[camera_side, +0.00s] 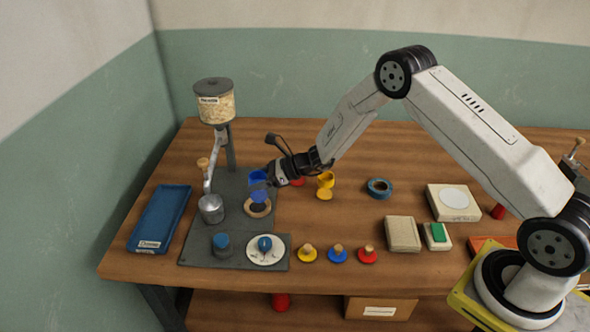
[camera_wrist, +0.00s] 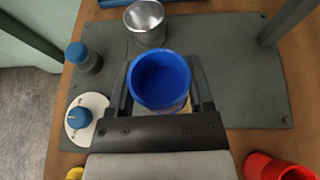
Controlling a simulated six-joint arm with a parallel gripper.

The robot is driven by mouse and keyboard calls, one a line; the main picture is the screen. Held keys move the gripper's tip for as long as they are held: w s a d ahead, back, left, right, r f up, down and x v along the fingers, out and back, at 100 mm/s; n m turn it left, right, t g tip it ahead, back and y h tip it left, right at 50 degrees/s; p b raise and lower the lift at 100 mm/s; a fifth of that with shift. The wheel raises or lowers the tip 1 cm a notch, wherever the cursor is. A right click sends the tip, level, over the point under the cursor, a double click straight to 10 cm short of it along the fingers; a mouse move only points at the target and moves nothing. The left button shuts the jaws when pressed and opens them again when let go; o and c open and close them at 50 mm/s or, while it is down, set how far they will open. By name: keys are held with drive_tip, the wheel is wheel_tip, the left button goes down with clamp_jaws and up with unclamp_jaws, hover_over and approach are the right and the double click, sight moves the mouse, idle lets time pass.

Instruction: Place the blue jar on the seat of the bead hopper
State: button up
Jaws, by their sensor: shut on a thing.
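The blue jar (camera_side: 259,192) is a goblet-shaped cup, upright, with its open mouth (camera_wrist: 161,80) facing up in the wrist view. My gripper (camera_side: 264,184) is shut on it, with one finger on each side in the wrist view (camera_wrist: 160,92). The bead hopper (camera_side: 215,108) is a clear drum of pale beads with a grey lid on a post at the back of a grey base plate (camera_side: 235,240). A wooden ring (camera_side: 258,210) lies on the plate directly below the jar. I cannot tell whether jar and ring touch.
A metal cup (camera_side: 211,209) stands left of the jar. A blue-topped pot (camera_side: 222,245) and a white dial with a blue knob (camera_side: 265,250) are at the plate's front. A blue tray (camera_side: 160,218) lies left. Yellow (camera_side: 325,181) and red (camera_wrist: 278,168) jars stand to the right.

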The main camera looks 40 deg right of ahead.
drive_tip(key=shift+w+f, duration=0.35)
drive_tip(key=shift+w+f, duration=0.25)
drive_tip(key=shift+f, duration=1.6)
drive_tip(key=shift+f, duration=0.15)
drive_tip(key=o, duration=1.3)
drive_tip(key=shift+r, duration=0.2)
